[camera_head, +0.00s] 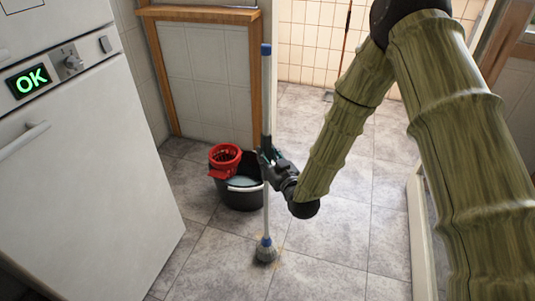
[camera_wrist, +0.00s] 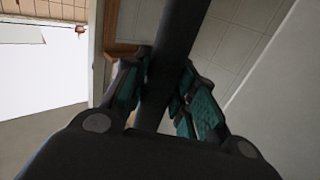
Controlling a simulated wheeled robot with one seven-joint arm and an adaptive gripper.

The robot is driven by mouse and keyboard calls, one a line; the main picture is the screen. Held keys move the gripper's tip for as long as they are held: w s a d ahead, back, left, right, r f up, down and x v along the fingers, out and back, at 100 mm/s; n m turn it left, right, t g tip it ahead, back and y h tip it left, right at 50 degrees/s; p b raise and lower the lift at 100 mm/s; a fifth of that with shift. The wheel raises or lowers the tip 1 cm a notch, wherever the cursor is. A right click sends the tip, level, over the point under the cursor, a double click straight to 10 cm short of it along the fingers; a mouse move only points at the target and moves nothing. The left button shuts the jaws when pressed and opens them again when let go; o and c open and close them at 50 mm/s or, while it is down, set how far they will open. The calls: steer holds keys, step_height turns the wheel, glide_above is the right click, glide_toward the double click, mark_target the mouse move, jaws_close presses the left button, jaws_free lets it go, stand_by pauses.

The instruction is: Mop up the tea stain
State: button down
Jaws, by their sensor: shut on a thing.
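The mop (camera_head: 266,215) stands nearly upright in the head view, with a blue-tipped handle and a grey head (camera_head: 265,252) low on the tiled floor. My gripper (camera_head: 266,158) is shut on the middle of its handle. In the wrist view the dark handle (camera_wrist: 180,45) runs between the teal-padded fingers of my gripper (camera_wrist: 163,95). A faint yellow-brown tea stain (camera_head: 280,246) shows on the floor around the mop head, which partly hides it. Whether the head presses on the floor is hard to tell.
A black bucket (camera_head: 240,199) with a red wringer (camera_head: 224,157) stands just behind the mop, by a wood-trimmed half wall (camera_head: 205,80). A white appliance (camera_head: 85,180) with a green "OK" display fills the left. Open tiled floor (camera_head: 330,225) lies to the right.

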steer(key=s, duration=0.6)
steer(key=shift+s+a, duration=0.15)
steer(key=shift+a, duration=0.1)
steer(key=shift+f+b, duration=0.4)
steer(key=shift+f, duration=0.55)
stand_by(0.4)
steer(key=shift+w+d+r, duration=0.1)
steer(key=shift+w+d, duration=0.3)
steer(key=shift+d, duration=0.45)
steer(key=shift+w+d+f, duration=0.1)
steer(key=shift+w+d, duration=0.35)
steer(key=shift+d, duration=0.4)
steer(key=shift+w+d+r, duration=0.1)
steer(key=shift+w+d, duration=0.3)
steer(key=shift+d, duration=0.45)
steer(key=shift+w+d, duration=0.4)
steer(key=shift+d, duration=0.45)
steer(key=shift+w+d, duration=0.45)
steer(key=shift+d, duration=0.4)
steer(key=shift+w+d, duration=0.4)
steer(key=shift+d, duration=0.45)
